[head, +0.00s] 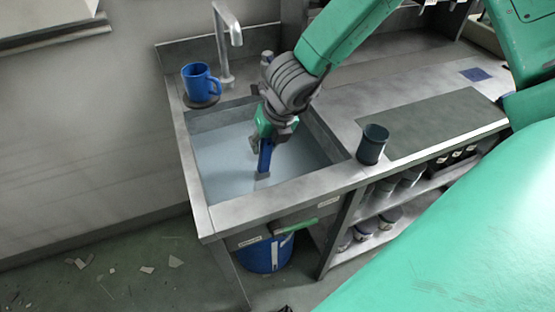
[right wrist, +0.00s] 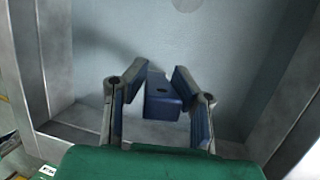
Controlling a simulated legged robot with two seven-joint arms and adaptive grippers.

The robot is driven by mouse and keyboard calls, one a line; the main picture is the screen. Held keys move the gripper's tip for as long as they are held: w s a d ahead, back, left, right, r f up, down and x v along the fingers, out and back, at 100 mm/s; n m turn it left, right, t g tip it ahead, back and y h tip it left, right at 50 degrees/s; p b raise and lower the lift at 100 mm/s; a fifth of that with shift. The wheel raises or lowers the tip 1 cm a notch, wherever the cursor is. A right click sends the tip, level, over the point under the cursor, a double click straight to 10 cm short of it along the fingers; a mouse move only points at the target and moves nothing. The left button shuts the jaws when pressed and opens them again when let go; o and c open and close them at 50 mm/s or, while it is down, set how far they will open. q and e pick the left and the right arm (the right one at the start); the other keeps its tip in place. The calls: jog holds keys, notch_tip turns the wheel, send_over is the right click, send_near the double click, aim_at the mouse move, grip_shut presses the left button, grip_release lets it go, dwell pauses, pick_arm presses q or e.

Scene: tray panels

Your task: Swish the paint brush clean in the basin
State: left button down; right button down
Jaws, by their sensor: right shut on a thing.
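The basin (head: 198,165) is a grey sink set in the counter, with a pale blue-grey inside. My right gripper (head: 264,158) points down into it from above. In the right wrist view the paint brush (right wrist: 163,105) shows as a dark blue handle end with a small hole, between the two fingers of my right gripper (right wrist: 161,85). The gripper is shut on it. The bristles are hidden, and I cannot tell how deep the brush reaches. My left gripper is not in view.
A blue mug (head: 197,82) stands on the basin's back left corner, near the tap (head: 226,40). A dark cup (head: 373,145) stands on the counter right of the basin. A blue bucket (head: 265,256) is below. Shelves with jars (head: 388,216) are under the counter.

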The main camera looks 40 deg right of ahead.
notch_tip(320, 180, up, 10)
jog(key=p, duration=0.9)
dwell(0.3)
dwell(0.9)
notch_tip(320, 180, up, 14)
jog(key=p, duration=1)
dwell(0.3)
dwell(0.5)
